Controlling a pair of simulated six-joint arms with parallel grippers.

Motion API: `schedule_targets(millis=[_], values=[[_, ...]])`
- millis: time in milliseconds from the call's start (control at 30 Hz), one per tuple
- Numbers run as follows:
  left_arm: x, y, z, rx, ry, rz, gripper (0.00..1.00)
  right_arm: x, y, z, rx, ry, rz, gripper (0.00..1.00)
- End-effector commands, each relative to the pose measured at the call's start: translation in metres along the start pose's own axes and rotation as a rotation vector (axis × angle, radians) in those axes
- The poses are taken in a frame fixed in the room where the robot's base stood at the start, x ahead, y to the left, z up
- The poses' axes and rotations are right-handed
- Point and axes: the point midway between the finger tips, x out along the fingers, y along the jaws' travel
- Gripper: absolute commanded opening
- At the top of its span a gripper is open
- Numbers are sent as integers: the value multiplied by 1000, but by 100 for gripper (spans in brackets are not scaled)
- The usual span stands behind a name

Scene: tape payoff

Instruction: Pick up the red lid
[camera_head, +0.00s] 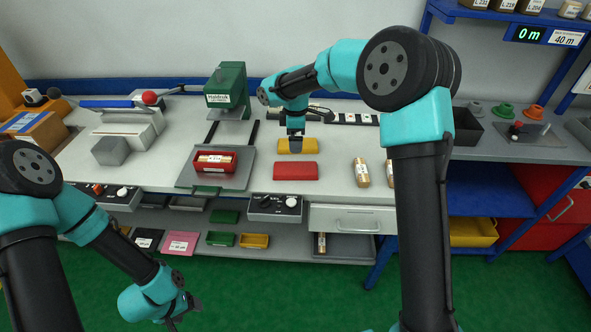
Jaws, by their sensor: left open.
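The red lid (295,171) is a flat red rectangle lying on the white bench near its front edge, with nothing on it. My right gripper (296,145) points down at the yellow lid (283,146), just behind the red lid. Its fingers are small and dark, and I cannot tell whether they are open or touch the yellow lid. My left gripper (181,319) is open and empty, low in front of the bench over the green floor, far from the red lid.
A red box (230,163) with a label inside sits on a grey plate (190,177) before the green press (227,84), left of the red lid. A brown labelled cylinder (361,172) stands to the right. Bins and a control box (274,208) lie below the bench front.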

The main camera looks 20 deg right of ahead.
Motion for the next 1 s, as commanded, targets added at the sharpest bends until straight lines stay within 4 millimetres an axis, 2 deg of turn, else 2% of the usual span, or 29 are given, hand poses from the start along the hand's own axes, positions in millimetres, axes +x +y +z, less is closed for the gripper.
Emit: schedule_targets(millis=[300,433,567,867,1000], values=[[0,0,0,0,0,0,66,56,-1,0,0,0,-3,100],[0,0,0,0,0,0,66,72,-1,0,1,0,-1,100],[0,0,0,0,0,0,66,78,-1,0,0,1,0,100],[0,0,0,0,0,0,66,79,0,0,1,1,0,100],[0,0,0,0,0,0,66,88,-1,0,0,0,-1,100]])
